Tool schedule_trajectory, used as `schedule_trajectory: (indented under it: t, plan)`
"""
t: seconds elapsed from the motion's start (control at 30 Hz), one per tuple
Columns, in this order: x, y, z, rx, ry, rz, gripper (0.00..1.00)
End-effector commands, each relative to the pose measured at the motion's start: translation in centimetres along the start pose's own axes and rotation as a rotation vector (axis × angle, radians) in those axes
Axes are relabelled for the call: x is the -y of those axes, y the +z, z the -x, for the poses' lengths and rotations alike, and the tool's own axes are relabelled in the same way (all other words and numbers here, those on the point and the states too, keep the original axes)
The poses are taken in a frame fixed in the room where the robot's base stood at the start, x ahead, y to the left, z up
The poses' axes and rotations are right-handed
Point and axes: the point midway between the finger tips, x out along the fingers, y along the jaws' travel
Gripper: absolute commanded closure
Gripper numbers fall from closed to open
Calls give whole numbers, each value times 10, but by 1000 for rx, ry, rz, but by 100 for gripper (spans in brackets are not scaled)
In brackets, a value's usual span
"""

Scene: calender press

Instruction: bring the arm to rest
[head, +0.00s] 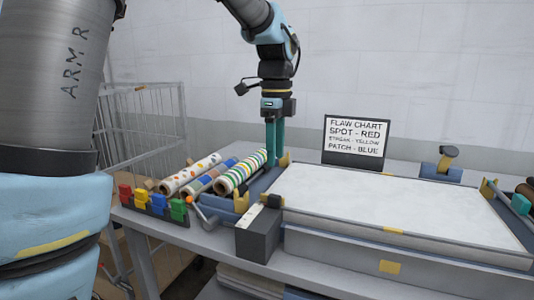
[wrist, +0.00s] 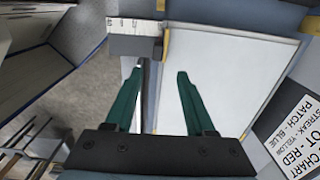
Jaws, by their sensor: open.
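My gripper (head: 274,160) hangs from my arm, fingers pointing down, above the left end of the white-topped press bed (head: 385,202) in the head view. Its two green fingers look close together from that side. In the wrist view my gripper (wrist: 158,74) shows its fingers apart with nothing between them. The white bed (wrist: 215,85) lies below and to the right of the fingers there. Whether the fingertips touch anything behind the rolls is hard to tell in the head view.
Several patterned rolls (head: 240,172) lie left of the bed, behind a row of coloured clips (head: 152,201). A dark grey box (head: 258,235) stands at the front. A flaw chart (head: 356,141) stands behind the bed. A wire cage (head: 143,125) is at the left.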

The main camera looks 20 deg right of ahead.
Motion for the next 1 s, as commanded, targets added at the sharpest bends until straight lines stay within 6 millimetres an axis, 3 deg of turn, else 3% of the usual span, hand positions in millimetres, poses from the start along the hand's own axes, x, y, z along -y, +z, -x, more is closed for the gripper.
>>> schedule_trajectory:
  t: [0.2, 0.27, 0.37, 0.5, 0.7, 0.83, 1.0]
  plan:
    - [-3, 8, -4, 0, -2, 47, 45]
    - [-8, 20, -11, 1, -5, 130, 45]
    - [-27, 56, -30, 0, -18, 383, 45]
    - [-74, 116, -68, -9, -50, 891, 45]
    - [-158, 174, -115, -36, -101, 1614, 45]
    - [-202, 189, -135, -58, -129, 1960, 45]
    - [-230, 194, -147, -77, -150, 2189, 45]
